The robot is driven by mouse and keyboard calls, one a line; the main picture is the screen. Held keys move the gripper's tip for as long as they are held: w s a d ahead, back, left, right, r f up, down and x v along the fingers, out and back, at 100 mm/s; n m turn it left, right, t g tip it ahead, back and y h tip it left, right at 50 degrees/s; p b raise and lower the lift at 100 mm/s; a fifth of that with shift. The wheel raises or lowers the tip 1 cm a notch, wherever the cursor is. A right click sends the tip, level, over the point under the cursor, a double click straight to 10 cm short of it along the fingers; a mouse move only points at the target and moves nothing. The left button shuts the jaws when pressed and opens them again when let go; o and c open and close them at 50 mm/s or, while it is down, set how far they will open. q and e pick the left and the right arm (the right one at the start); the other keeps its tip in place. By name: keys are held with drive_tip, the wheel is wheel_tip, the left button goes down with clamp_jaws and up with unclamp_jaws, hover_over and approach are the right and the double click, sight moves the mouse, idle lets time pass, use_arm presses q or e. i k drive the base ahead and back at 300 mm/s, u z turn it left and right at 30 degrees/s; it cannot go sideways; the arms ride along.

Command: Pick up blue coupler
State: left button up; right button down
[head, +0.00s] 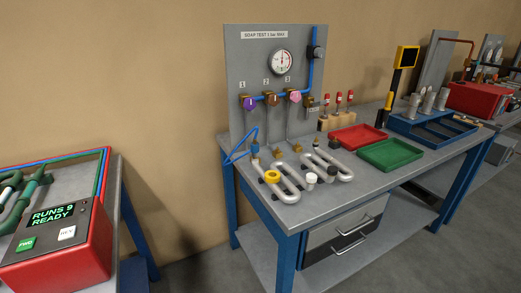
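A small blue coupler (255,149) shows in the head view at the rear left of the bench top. It appears to sit on the upper end of the left silver serpentine coil (289,191). A thin blue hose (240,149) loops beside it on the left; whether the two are joined is too small to tell. A second silver coil (345,173) lies to the right. A yellow ring-shaped piece (272,176), a white cap (311,178) and a dark cap (333,171) are at the coil ends. Neither of my grippers is in view.
Behind the coils stands a grey panel (250,70) with a gauge (280,62) and coloured valve knobs. A red tray (357,138) and a green tray (390,154) lie to the right. A red control box (62,250) stands on the left bench. Floor shows between the benches.

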sight(255, 145)
drive_tip(key=z, duration=0.85)
drive_tip(key=k, duration=1.15)
drive_tip(key=z, duration=1.3)
drive_tip(key=i, duration=2.35)
drive_tip(key=u, duration=0.6)
drive_tip(key=i, duration=1.05)
drive_tip(key=u, duration=1.75)
drive_tip(key=i, duration=0.85)
drive_tip(key=u, duration=0.8)
